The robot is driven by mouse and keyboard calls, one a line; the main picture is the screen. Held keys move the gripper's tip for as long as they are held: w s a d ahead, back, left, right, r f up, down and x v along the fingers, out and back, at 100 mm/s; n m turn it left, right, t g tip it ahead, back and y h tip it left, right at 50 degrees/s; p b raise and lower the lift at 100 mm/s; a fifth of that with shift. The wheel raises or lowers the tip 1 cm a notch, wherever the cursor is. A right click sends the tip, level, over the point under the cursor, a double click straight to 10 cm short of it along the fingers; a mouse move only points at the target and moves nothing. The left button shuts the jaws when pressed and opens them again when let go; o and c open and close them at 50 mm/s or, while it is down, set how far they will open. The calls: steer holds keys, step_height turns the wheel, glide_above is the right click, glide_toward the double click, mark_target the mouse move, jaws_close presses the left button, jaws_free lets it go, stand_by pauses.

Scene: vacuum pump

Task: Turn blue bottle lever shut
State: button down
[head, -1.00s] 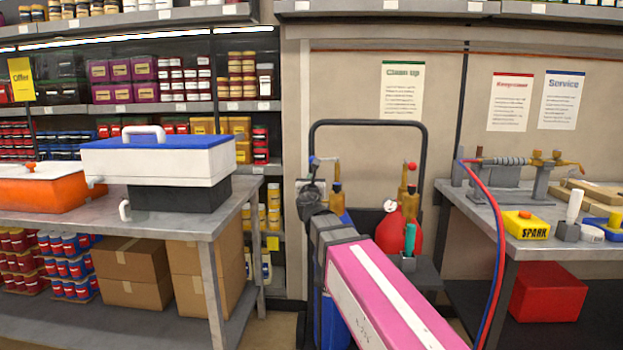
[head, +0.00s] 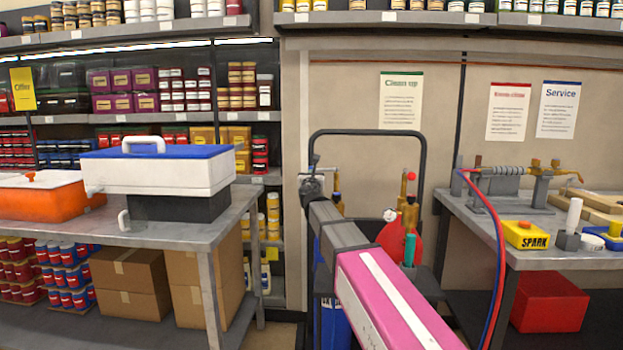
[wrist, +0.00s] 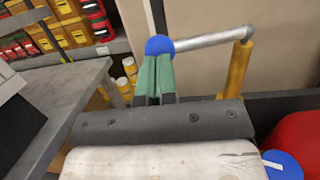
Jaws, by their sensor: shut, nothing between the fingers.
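The blue bottle (head: 335,322) stands on the cart, mostly hidden behind my arm in the head view. Its brass valve (wrist: 237,72) is upright in the wrist view. A silver lever (wrist: 208,40) reaches left from the valve's top to a blue ball knob (wrist: 158,45). My gripper (wrist: 156,66) has its green fingers together, with nothing between them. The fingertips are at the knob's lower side in the picture; whether they touch it I cannot tell. In the head view my gripper (head: 312,186) is at the cart's left side, and the lever there is small and unclear.
A red bottle (head: 392,238) stands on the cart right of my arm. The dark cart handle (head: 368,132) arches above. A grey table (head: 180,232) is at left, and a workbench (head: 560,256) with red and blue hoses (head: 497,235) is at right.

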steer(key=shift+w, duration=0.1)
steer(key=shift+w+a, duration=0.35)
steer(key=shift+w, duration=0.35)
steer(key=shift+w+a, duration=0.3)
steer(key=shift+w, duration=0.35)
